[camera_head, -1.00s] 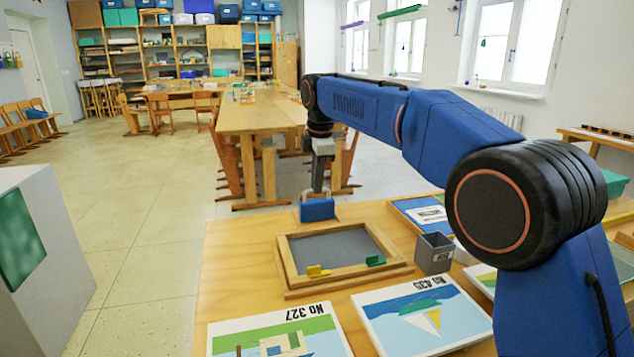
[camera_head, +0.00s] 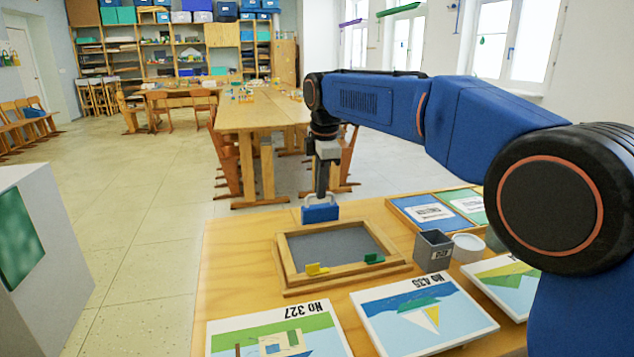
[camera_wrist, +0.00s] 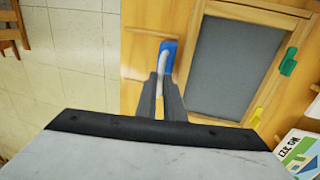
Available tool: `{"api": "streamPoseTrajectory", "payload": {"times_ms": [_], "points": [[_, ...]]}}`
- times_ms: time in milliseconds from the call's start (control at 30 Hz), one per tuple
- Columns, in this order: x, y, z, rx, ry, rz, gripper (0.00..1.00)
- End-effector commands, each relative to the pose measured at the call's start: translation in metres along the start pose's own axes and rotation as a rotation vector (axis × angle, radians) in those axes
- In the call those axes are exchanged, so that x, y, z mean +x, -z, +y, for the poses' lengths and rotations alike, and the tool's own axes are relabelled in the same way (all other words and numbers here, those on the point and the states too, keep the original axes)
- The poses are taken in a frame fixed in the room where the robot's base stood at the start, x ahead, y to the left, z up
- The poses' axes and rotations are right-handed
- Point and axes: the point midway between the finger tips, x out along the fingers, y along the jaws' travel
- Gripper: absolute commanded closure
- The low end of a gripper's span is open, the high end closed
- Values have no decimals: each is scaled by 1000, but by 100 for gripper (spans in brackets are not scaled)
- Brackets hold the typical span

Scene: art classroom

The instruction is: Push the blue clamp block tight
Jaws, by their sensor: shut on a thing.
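The blue block (camera_head: 320,213) has a pale grey handle and is upright just beyond the far rim of the wooden frame (camera_head: 285,262). My gripper (camera_head: 321,193) points down and is shut on the handle. In the wrist view the blue block (camera_wrist: 169,46) shows ahead of the fingertips (camera_wrist: 164,78), with a strip of bare wood between it and the frame (camera_wrist: 192,62). I cannot tell whether the block touches the table. A yellow block (camera_head: 317,269) and a green block (camera_head: 374,258) sit at the frame's near side.
A grey cup (camera_head: 433,251) and a white round dish (camera_head: 468,247) stand right of the frame. Picture cards (camera_head: 425,310) lie along the near side, and a tray of cards (camera_head: 436,211) lies at the far right. The tabletop left of the frame (camera_head: 240,260) is clear.

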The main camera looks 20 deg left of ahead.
Motion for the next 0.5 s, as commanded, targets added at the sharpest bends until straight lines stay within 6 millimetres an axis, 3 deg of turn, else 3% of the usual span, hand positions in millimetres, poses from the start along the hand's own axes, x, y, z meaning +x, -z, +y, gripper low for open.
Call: {"api": "streamPoseTrajectory", "payload": {"times_ms": [133,467,500], "points": [[-4,0,-12,-1,-2,1,100],[-3,1,-16,0,3,1,100],[-3,1,-16,0,4,1,89]]}}
